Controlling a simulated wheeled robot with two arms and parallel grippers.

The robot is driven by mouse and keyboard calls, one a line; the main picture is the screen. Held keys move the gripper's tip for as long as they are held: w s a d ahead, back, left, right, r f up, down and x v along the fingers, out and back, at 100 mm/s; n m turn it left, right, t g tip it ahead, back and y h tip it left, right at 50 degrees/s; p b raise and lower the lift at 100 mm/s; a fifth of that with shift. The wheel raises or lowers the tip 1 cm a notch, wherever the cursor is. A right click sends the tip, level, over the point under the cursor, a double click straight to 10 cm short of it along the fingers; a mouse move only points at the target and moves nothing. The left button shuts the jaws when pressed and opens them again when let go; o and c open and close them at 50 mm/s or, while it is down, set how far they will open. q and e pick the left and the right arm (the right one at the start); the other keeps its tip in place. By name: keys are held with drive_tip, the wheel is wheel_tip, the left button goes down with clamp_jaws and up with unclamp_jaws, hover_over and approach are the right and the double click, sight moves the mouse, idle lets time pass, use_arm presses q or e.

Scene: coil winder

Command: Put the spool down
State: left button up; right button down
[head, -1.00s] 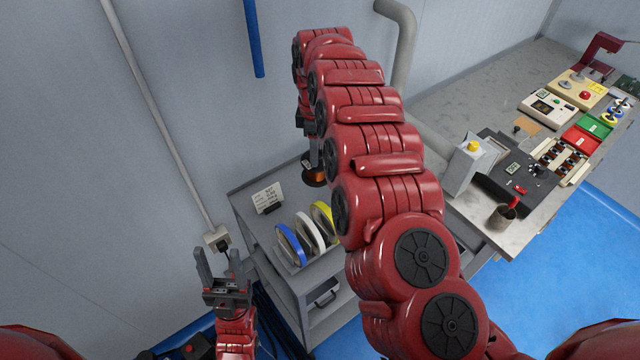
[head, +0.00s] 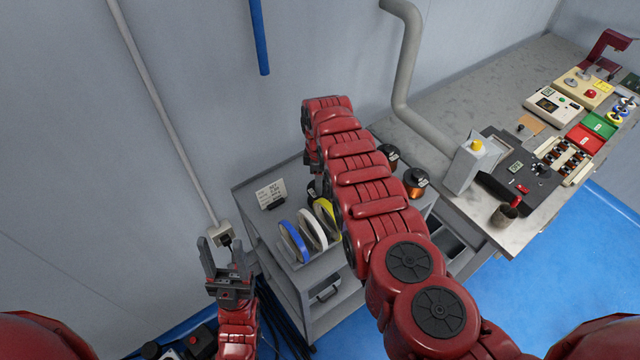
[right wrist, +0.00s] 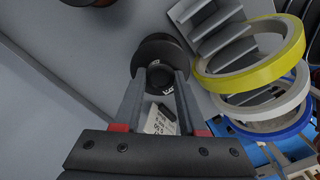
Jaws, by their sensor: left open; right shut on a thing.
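The spool (right wrist: 161,50), with a dark round flange, sits between the fingers of my right gripper (right wrist: 160,88) in the right wrist view. The gripper is shut on it. In the head view my right arm hides most of this spool and the gripper; only a dark bit of the spool (head: 313,188) shows beside the arm, over the grey cart (head: 246,208). I cannot tell whether the spool touches the cart top. My left gripper (head: 222,256) is open and empty, left of the cart.
Blue (head: 292,241), white (head: 312,229) and yellow (head: 326,208) rings stand in a rack on the cart, close to the held spool. Two copper spools (head: 415,181) (head: 389,155) sit right of my arm. A workbench (head: 520,232) is further right.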

drive_tip(key=shift+f, duration=0.4)
drive_tip(key=shift+c, duration=2.3)
unclamp_jaws()
drive_tip(key=shift+r, duration=0.25)
wheel_tip(320, 180, up, 3)
drive_tip(key=shift+a+f+p, duration=0.1)
drive_tip(key=shift+f+p, duration=0.1)
drive_tip(key=shift+p, duration=0.5)
wheel_tip(320, 180, up, 9)
drive_tip(key=b, duration=0.3)
